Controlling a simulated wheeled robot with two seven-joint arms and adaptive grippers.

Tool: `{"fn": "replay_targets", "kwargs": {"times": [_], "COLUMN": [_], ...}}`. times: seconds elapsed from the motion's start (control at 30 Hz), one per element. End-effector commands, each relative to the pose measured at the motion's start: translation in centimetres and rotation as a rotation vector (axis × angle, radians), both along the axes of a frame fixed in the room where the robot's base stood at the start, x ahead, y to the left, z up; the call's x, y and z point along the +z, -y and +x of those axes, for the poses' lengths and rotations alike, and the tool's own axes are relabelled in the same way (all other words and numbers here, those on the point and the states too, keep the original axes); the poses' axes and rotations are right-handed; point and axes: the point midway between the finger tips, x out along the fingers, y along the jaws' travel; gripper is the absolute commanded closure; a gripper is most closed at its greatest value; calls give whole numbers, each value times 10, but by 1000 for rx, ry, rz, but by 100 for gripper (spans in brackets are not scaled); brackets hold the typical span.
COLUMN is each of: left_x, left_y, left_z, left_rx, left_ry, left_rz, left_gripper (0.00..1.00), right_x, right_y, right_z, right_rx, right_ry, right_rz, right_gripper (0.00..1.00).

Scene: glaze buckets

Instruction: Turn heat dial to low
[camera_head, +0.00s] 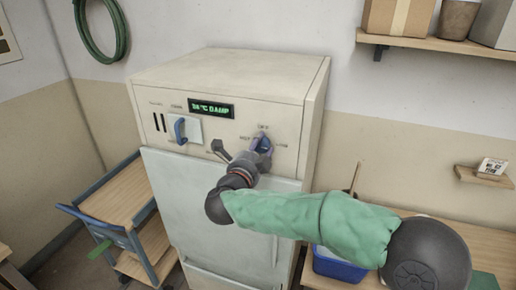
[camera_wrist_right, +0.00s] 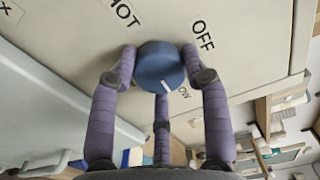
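The heat dial is a round blue knob on the front panel of a cream cabinet (camera_head: 230,75). It shows best in the right wrist view (camera_wrist_right: 160,66), with the words HOT, OFF and LOW around it. Its white mark points down and right, toward the LOW label (camera_wrist_right: 184,92); I cannot tell if it lines up exactly. My right gripper (camera_head: 262,150) is at the dial, its purple fingers on both sides of the knob and seemingly touching it, with a third finger below. In the head view the fingers partly hide the dial. My left gripper is not in view.
A green display (camera_head: 211,107) and a blue lever (camera_head: 180,130) on a white plate sit left of the dial. A blue-framed cart (camera_head: 120,195) stands at the left. A bench with a blue bin (camera_head: 335,266) is at the right, under a wall shelf (camera_head: 430,42).

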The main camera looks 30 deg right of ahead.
Motion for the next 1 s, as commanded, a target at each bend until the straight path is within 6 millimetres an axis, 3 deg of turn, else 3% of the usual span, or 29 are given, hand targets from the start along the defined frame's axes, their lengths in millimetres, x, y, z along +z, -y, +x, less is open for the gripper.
{"fn": "replay_targets", "kwargs": {"times": [0.03,0.07,0.1,0.57,1.0], "left_x": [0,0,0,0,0], "left_y": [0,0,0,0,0], "left_z": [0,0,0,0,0], "left_rx": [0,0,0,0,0], "left_ry": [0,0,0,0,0], "left_rz": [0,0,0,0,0], "left_gripper": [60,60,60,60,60], "right_x": [4,3,3,0,1], "right_y": [5,5,4,-5,-65], "right_z": [-3,-3,-2,-5,-57], "right_rx": [-16,-15,-14,-1,-2], "right_ry": [8,8,7,0,2], "right_rz": [2,2,1,0,-1], "right_gripper": [39,31,30,30,30]}}
